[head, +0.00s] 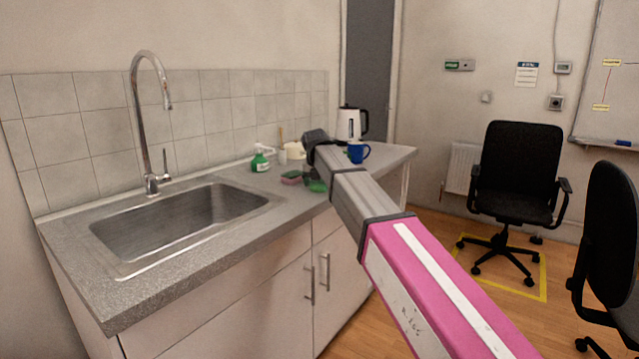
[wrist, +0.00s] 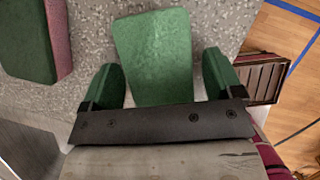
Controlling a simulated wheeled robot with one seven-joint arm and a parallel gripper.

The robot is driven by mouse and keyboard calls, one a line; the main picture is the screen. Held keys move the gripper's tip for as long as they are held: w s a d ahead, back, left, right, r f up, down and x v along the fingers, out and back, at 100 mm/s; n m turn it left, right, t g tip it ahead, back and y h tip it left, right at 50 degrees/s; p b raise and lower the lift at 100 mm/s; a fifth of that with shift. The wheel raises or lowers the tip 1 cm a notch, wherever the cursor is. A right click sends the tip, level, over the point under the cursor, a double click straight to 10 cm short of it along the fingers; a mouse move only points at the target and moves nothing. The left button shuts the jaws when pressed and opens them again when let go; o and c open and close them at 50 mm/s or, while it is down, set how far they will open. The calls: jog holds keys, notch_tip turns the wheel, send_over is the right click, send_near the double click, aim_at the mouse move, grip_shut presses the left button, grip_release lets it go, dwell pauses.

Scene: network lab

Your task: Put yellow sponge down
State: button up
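A green-faced sponge (wrist: 153,50) lies between the two green fingers of my gripper (wrist: 162,82) in the wrist view. No yellow shows on it; its underside is hidden. A narrow gap shows on each side between sponge and fingers, so my gripper is open around it. The sponge appears to rest on the speckled grey worktop (wrist: 88,22). In the head view, my gripper (head: 316,182) is low over the worktop, where its green fingers and the sponge are hard to tell apart. A second sponge, green and pink (wrist: 30,40), lies to the left, apart from my gripper.
A sink (head: 180,215) with a tall tap (head: 150,120) is at the left. A green spray bottle (head: 260,160) stands near the tiled wall. A blue mug (head: 358,152) and a white kettle (head: 350,122) stand behind my arm. The worktop's edge is close on the right.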

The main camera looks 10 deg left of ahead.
jog(key=v, duration=1.2)
jog(key=shift+s+r, duration=0.1)
